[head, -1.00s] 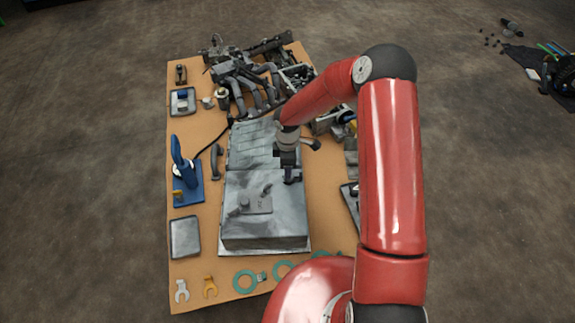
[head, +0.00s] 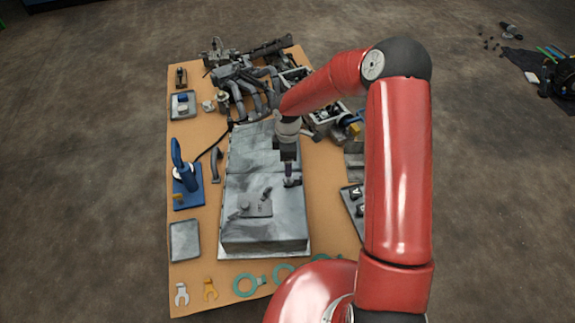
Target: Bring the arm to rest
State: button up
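My red arm reaches from the lower right over the workbench (head: 205,262) and bends down at its elbow. My gripper (head: 290,181) hangs over the right side of a large grey metal box (head: 265,230), close to its top. The fingers are small and dark here. I cannot tell whether they are open or shut, hold something, or touch the box. A small grey plate with fittings (head: 257,208) sits on the box top, left of and nearer than my gripper. My forearm hides part of the bench's right side.
A blue stand (head: 186,182) and a grey tray (head: 185,241) lie left of the box. Dark engine-like parts (head: 245,80) crowd the back. Open floor (head: 490,200) lies to the right.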

jog(key=shift+r, duration=1.35)
jog(key=s+d+r+m+t+h, duration=0.1)
jog(key=s+d+r+m, duration=0.2)
jog(key=r, duration=0.4)
jog(key=s+d+r+m+t, duration=0.1)
jog(key=s+d+r+m, duration=0.2)
jog(key=r, duration=0.4)
jog(key=s+d+r+m+h, duration=0.1)
jog(key=s+d+r+m, duration=0.1)
jog(key=s+r, duration=0.35)
jog(key=s+d+r+m+t+y, duration=0.1)
jog(key=s+r+m, duration=0.3)
jog(key=s, duration=0.4)
jog(key=s+d+r+m+t+y, duration=0.1)
jog(key=s+d+r+m+t, duration=0.1)
jog(key=s+r+m, duration=0.3)
jog(key=s, duration=0.3)
jog(key=shift+s+d+r+m+t, duration=0.25)
jog(key=shift+s+d+m+t, duration=0.05)
jog(key=shift+s+d+m, duration=0.1)
